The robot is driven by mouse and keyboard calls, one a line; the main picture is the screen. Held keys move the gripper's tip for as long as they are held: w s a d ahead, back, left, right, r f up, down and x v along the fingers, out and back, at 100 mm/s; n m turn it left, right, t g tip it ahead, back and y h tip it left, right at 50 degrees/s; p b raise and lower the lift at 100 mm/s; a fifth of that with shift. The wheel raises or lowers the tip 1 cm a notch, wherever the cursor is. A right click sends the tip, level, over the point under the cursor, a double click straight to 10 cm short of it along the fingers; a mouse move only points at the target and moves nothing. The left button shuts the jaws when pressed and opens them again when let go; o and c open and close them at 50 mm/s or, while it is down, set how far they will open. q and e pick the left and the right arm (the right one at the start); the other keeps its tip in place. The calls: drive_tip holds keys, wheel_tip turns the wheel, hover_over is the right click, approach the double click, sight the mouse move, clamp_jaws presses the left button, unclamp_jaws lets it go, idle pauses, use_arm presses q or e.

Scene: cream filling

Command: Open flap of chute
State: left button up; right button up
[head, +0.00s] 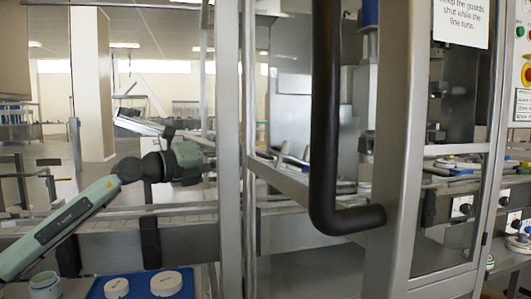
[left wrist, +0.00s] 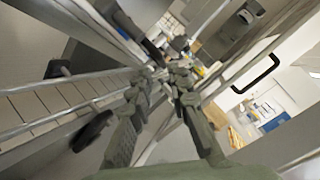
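I cannot pick out the chute flap for certain. A pale tilted panel (head: 140,123) juts out just above and beyond my left gripper in the head view. My left gripper (head: 208,165) is at the left side of the machine, close to a grey upright post (head: 229,150), and contact is unclear. In the left wrist view the two fingers of this gripper (left wrist: 164,74) reach towards metal rails with a narrow gap between their tips. I see nothing held for certain in that gap. My right gripper is in neither view.
A thick black bent handle (head: 325,150) stands at the front of the machine frame and also shows in the left wrist view (left wrist: 262,75). White round discs (head: 166,283) lie on a blue tray (head: 131,293) at the bottom. A control panel (head: 522,60) is at the far right.

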use_arm(q)
drive_tip(key=p+x, duration=0.1)
drive_tip(key=x, duration=0.6)
drive_tip(key=shift+d, duration=0.15)
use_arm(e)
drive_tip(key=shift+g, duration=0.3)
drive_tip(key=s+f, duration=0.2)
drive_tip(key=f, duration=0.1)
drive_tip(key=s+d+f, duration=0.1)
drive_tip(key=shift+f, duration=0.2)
use_arm(q)
drive_tip(key=shift+c, duration=0.5)
clamp_jaws()
